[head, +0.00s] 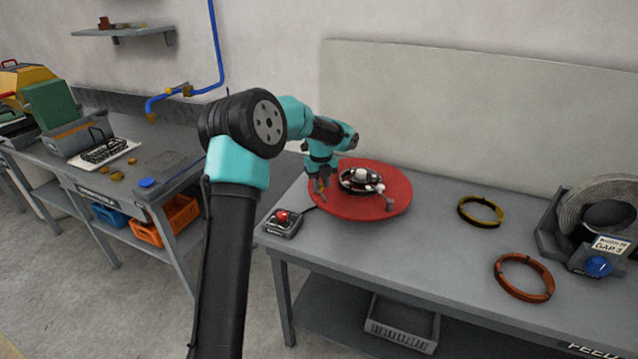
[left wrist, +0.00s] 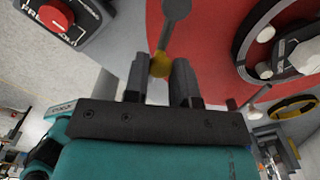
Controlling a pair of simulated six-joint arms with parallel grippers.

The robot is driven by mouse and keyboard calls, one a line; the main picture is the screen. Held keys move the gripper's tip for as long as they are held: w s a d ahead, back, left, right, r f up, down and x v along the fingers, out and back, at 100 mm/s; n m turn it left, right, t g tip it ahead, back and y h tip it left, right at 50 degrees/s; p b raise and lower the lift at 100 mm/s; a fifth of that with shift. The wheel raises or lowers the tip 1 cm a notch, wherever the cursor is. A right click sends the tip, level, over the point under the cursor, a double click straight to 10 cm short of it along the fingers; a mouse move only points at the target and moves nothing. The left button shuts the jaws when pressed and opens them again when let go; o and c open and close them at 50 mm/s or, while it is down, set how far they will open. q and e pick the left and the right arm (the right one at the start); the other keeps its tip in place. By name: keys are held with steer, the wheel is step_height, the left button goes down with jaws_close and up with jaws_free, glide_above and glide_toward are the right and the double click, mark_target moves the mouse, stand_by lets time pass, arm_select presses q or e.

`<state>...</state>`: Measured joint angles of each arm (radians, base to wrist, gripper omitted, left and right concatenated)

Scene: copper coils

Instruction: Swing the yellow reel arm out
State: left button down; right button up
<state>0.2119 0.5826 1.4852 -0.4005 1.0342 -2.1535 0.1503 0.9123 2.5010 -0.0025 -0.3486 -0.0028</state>
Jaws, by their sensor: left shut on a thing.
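The reel arm shows in the left wrist view as a short grey bar (left wrist: 176,12) ending in a yellow knob (left wrist: 160,65). My left gripper (left wrist: 160,78) is shut on the yellow knob, with one finger on each side of it. In the head view my left gripper (head: 319,190) is low over the left side of a red round disc (head: 398,184) on the bench, and the knob is too small to make out there. A dark reel with pale knobs (head: 361,179) sits on the disc, to the right of the gripper. My right gripper is out of view.
A box with a red button (head: 281,223) stands left of the disc, close to my gripper. A yellow coil (head: 481,211) and a copper coil (head: 523,277) lie to the right. A large grey spool (head: 603,205) stands at the far right. The bench between is clear.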

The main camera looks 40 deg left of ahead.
mark_target(321, 185)
arm_select(q)
steer(key=c, duration=0.9)
jaws_free()
steer(key=shift+c, duration=0.2)
steer(key=shift+r, duration=0.1)
step_height(321, 185, up, 17)
steer(key=shift+r, duration=0.15)
